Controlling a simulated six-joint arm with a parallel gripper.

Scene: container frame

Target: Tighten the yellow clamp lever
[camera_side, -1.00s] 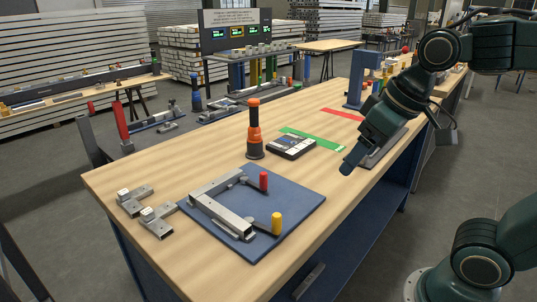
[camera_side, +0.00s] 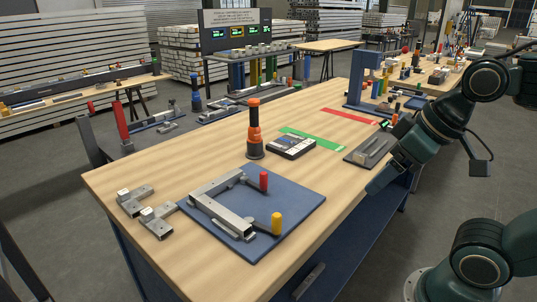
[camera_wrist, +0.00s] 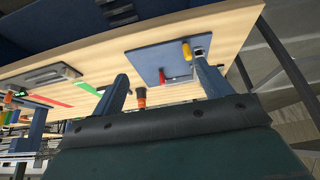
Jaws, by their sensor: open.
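The yellow clamp lever (camera_side: 277,223) stands upright at the near right of the metal clamp frame (camera_side: 222,212), on a blue plate (camera_side: 285,200). The wrist view also shows the yellow lever (camera_wrist: 187,51). A red lever (camera_side: 263,181) stands behind it on the same frame. My gripper (camera_side: 374,187) hangs beside the bench's right edge, well to the right of the plate and apart from both levers. In the wrist view, my gripper's two fingers (camera_wrist: 161,68) are wide apart with nothing held between them.
An orange and black bottle-like tool (camera_side: 255,135) stands behind the plate, next to a dark box (camera_side: 292,147). Green tape (camera_side: 312,138) and a grey fixture (camera_side: 368,150) lie further back. Metal brackets (camera_side: 158,222) lie left of the plate. The bench's right front strip is bare.

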